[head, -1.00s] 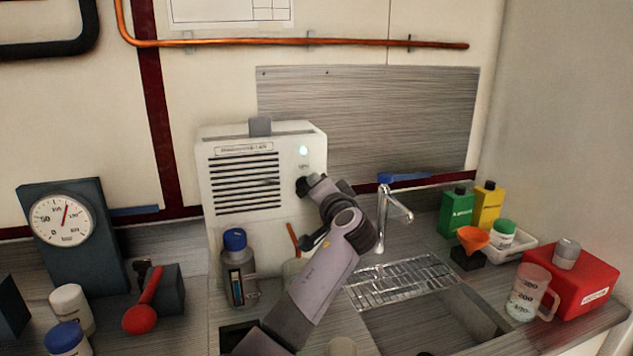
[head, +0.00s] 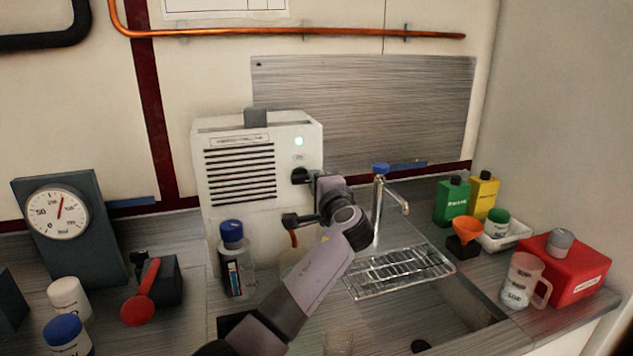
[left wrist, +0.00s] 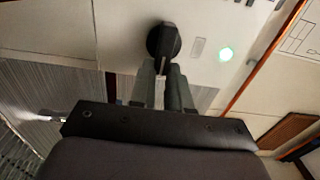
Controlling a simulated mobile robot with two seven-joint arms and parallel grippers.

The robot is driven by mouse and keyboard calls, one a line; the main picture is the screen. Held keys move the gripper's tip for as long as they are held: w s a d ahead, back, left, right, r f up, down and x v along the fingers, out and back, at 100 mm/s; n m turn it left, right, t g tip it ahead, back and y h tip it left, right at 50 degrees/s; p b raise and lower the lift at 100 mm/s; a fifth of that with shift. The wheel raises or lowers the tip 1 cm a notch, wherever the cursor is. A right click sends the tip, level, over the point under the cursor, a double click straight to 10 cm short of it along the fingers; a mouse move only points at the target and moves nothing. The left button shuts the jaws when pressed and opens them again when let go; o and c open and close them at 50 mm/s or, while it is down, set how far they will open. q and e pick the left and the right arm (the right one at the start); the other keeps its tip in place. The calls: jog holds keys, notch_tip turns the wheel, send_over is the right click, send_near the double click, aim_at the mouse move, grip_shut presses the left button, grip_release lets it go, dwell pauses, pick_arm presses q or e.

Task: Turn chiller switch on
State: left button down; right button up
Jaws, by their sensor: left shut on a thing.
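The chiller is a white box (head: 295,205) with a dark vent grille, standing at the back of the counter. Its switch is a round black knob (head: 300,175) on the right of the front face; it also shows in the left wrist view (left wrist: 160,38). A pale green lamp (head: 299,141) above the knob is lit, and shows bright in the left wrist view (left wrist: 226,54). My left gripper (head: 313,180) is at the knob, its two fingers (left wrist: 164,75) close together and shut on the knob's grip bar. The fingertip contact is partly hidden. My right gripper is out of view.
A blue-capped bottle (head: 234,262) stands before the chiller. A tap (head: 378,215), wire rack (head: 400,272) and sink lie to the right, with green (head: 452,203) and yellow (head: 483,197) bottles beyond. A dial gauge (head: 58,213) stands at left.

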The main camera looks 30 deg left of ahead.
pick_arm(q)
jog(key=shift+f, duration=0.1)
dwell(0.3)
jog(key=c, duration=1.1)
grip_release()
jog(key=shift+b+v, duration=0.75)
jog(key=shift+v, duration=2.85)
